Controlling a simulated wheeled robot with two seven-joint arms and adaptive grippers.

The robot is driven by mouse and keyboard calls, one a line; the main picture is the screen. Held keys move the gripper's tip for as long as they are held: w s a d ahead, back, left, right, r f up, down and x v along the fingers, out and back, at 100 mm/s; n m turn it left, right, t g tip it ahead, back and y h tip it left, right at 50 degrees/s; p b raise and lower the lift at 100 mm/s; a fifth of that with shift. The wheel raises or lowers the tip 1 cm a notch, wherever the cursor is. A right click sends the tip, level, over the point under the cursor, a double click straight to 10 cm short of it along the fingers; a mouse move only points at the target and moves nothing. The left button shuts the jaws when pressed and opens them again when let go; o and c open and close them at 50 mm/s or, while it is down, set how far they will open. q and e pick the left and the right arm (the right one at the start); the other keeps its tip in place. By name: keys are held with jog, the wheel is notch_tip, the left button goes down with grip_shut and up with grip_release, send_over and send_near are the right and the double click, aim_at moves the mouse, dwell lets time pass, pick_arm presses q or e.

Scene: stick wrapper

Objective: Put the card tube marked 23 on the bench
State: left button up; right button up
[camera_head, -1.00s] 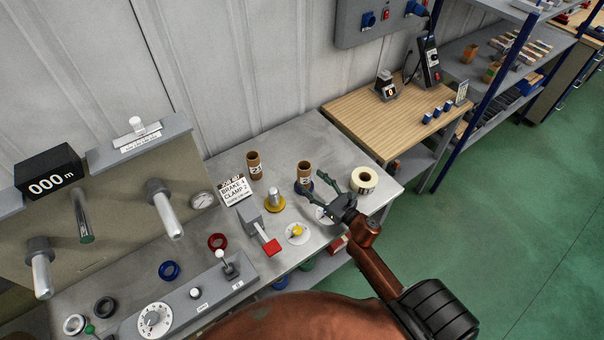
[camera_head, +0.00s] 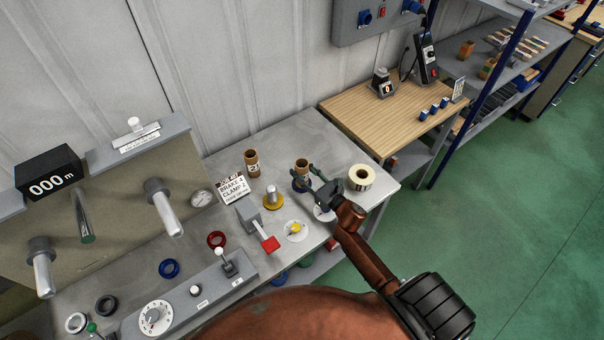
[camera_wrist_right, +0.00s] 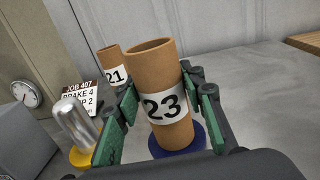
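The card tube marked 23 (camera_head: 302,164) stands upright on a blue base on the grey metal table (camera_head: 310,130). The right wrist view shows the tube (camera_wrist_right: 160,75) and its number, with the blue base (camera_wrist_right: 180,146) under it. My right gripper (camera_head: 303,177) is open, with one finger on each side of the tube. In the right wrist view the fingers (camera_wrist_right: 158,78) straddle it; firm contact does not show. A wood-topped bench (camera_head: 350,105) stands behind and to the right of the grey table. My left gripper is out of view.
A tube marked 21 (camera_head: 252,163) stands to the left, behind a job sign (camera_head: 232,187).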

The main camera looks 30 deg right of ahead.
jog(key=c, duration=0.6)
jog(key=shift+r, duration=0.55)
notch_tip(320, 180, up, 9)
jog(key=shift+f+p, duration=0.1)
jog(key=shift+p, duration=0.45)
jog(key=shift+r+p, duration=1.2)
jog(key=shift+r, duration=0.45)
